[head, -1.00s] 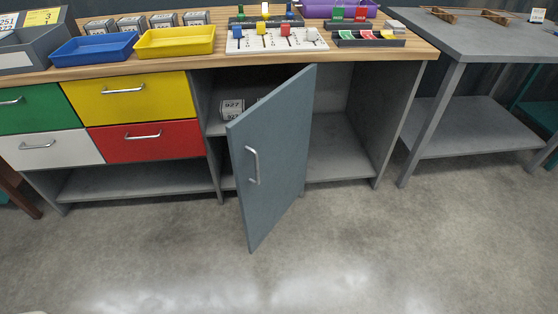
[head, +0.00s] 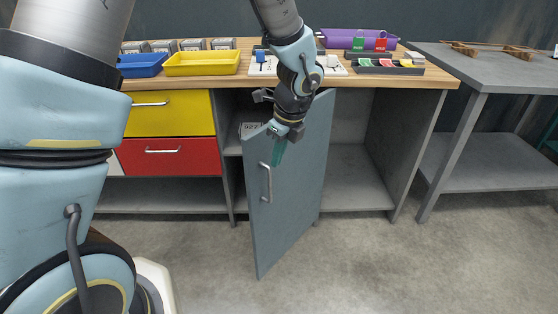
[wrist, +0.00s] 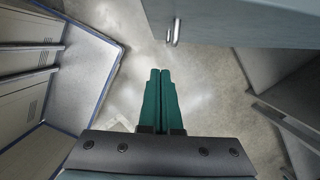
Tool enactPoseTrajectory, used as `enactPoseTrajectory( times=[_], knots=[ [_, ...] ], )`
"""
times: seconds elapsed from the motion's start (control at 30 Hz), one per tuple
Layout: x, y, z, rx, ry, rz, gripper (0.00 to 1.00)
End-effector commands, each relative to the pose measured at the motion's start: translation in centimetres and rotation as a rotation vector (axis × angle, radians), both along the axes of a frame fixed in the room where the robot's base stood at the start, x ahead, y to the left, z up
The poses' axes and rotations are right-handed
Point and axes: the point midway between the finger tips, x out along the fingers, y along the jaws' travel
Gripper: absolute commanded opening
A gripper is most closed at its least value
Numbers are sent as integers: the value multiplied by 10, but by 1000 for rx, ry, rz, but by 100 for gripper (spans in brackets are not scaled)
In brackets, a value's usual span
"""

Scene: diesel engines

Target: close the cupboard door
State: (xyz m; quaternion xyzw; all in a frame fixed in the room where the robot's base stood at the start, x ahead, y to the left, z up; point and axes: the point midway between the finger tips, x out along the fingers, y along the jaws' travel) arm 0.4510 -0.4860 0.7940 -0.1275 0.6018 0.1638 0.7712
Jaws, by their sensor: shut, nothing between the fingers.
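The cupboard door (head: 292,185) is a grey-blue panel standing open at an angle, its near edge swung out over the floor. Its metal bar handle (head: 266,182) is near that left edge. In the wrist view the door (wrist: 250,22) crosses the top right, with its handle (wrist: 174,32) at its left end. My gripper (head: 278,155) appears over the door's upper left part, above the handle. Its green fingers (wrist: 160,75) are shut together and empty, pointing down, with a gap to the handle. The arm hides part of the door's top edge.
The cupboard interior (head: 360,165) is visible right of the door. A wooden worktop (head: 420,78) with trays is above. Yellow (head: 170,115) and red drawers (head: 170,155) are left. A grey table (head: 490,60) is right. Floor (head: 380,270) in front is clear.

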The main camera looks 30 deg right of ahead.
Motion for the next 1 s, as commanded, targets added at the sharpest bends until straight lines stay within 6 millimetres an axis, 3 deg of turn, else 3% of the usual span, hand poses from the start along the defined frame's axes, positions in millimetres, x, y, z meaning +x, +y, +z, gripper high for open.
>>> enactPoseTrajectory(
  times=[0.4, 0.5, 0.7, 1.0],
  knots=[
    [18, 10, -83, 3, 1, 3, 0],
    [36, 17, -77, -1, 0, 9, 0],
    [52, 24, -78, -1, 1, 6, 0],
    [55, 25, -79, -1, 0, 5, 0]
  ],
)
